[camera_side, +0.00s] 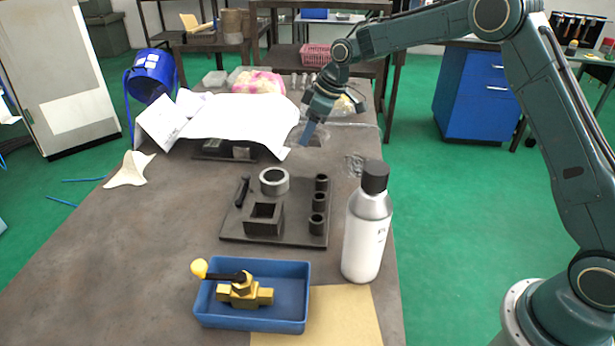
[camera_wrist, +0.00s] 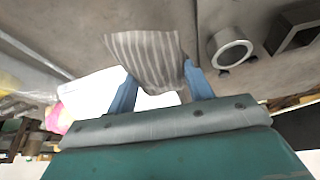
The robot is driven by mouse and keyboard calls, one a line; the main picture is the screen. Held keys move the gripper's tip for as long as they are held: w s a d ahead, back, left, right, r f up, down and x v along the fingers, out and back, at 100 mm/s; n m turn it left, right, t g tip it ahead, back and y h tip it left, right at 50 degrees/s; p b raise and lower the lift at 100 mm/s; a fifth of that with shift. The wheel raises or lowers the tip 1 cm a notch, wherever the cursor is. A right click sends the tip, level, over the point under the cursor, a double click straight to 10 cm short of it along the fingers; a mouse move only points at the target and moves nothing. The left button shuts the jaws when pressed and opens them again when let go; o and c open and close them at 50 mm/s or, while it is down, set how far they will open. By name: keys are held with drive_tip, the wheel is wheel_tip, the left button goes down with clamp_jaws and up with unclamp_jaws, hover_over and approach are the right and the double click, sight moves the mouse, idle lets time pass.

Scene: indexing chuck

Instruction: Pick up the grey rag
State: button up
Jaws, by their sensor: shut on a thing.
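The grey striped rag (camera_wrist: 145,58) is between the two blue fingers of my gripper (camera_wrist: 160,75) in the wrist view. My gripper is shut on it, and the cloth bunches at the fingers and spreads out beyond them. In the side view my gripper (camera_side: 308,134) points down over the far right part of the table, beside the white paper sheets. The rag cannot be made out clearly there.
White papers (camera_side: 240,115) lie left of my gripper. A dark fixture plate (camera_side: 290,235) with a ring, a square block and small cylinders sits mid-table. A white bottle (camera_side: 366,235) and a blue tray (camera_side: 302,318) with a brass valve (camera_side: 245,293) stand nearer. A cream cloth (camera_side: 130,170) hangs at the left edge.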

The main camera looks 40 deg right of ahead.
wheel_tip(320, 180, up, 12)
drive_tip(key=shift+r, duration=0.25)
idle(0.6)
drive_tip(key=shift+o, duration=0.7)
drive_tip(key=shift+c, duration=0.4)
drive_tip(key=shift+s+f, duration=0.1)
drive_tip(key=s+d+f, duration=0.6)
drive_tip(key=s+f, duration=0.5)
drive_tip(key=s, duration=0.1)
drive_tip(key=shift+f, duration=0.4)
